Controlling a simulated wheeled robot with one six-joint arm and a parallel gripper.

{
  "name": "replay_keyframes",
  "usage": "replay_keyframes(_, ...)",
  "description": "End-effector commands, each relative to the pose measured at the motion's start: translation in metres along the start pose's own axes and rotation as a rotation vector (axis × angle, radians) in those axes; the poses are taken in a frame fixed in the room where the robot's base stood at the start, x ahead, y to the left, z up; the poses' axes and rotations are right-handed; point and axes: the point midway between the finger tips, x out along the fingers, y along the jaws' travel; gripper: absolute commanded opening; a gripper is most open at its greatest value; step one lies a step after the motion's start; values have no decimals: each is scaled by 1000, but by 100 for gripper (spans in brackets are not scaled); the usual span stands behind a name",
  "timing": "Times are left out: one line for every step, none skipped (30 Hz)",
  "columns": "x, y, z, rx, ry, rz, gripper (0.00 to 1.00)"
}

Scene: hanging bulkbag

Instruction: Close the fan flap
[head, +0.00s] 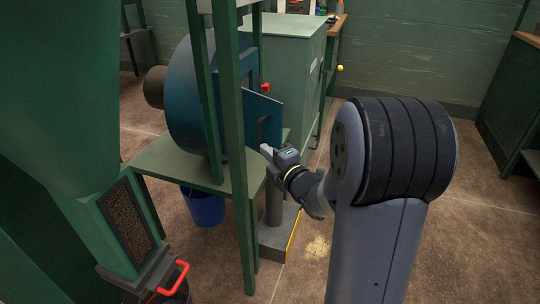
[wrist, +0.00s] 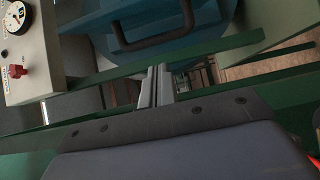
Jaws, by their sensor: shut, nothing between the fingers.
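The blue fan housing (head: 183,95) stands on a green table behind green posts. A blue plate (head: 254,112), which looks like the fan flap, sticks out on its right side. A dark handle bar on a blue surface (wrist: 178,52) shows at the top of the wrist view. My gripper (head: 267,151) is just below and right of the plate, beside the table's edge. In the wrist view my gripper (wrist: 155,86) is shut and empty, with a green bar crossing behind the fingers. Contact with the flap cannot be told.
Green posts (head: 232,130) stand left of my gripper. The green table (head: 165,160) holds the fan, with a blue bucket (head: 204,207) beneath. Open floor (head: 455,210) lies to the right.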

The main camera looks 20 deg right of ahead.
Motion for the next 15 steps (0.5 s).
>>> replay_keyframes(11, -2, -1, 0, 4, 1, 0)
replay_keyframes(17, -2, -1, 1, 3, 0, 0)
replay_keyframes(24, -2, -1, 1, 2, 1, 0)
replay_keyframes(29, -2, -1, 1, 3, 0, 0)
replay_keyframes(34, -2, -1, 1, 2, 0, 0)
replay_keyframes(40, -2, -1, 1, 1, 1, 0)
replay_keyframes(44, -1, -1, 2, 1, 1, 0)
replay_keyframes(48, -2, -1, 2, 0, 0, 0)
replay_keyframes(52, -1, 0, 2, 0, 0, 0)
replay_keyframes(55, -1, 0, 3, 0, 0, 0)
replay_keyframes(57, -1, 0, 3, 0, 0, 0)
replay_keyframes(60, -1, 0, 3, -1, 0, 0)
replay_keyframes(61, 0, 0, 2, -1, 0, 0)
replay_keyframes(62, 0, 0, 3, -1, 0, 0)
replay_keyframes(63, 0, 0, 3, -2, -1, 0)
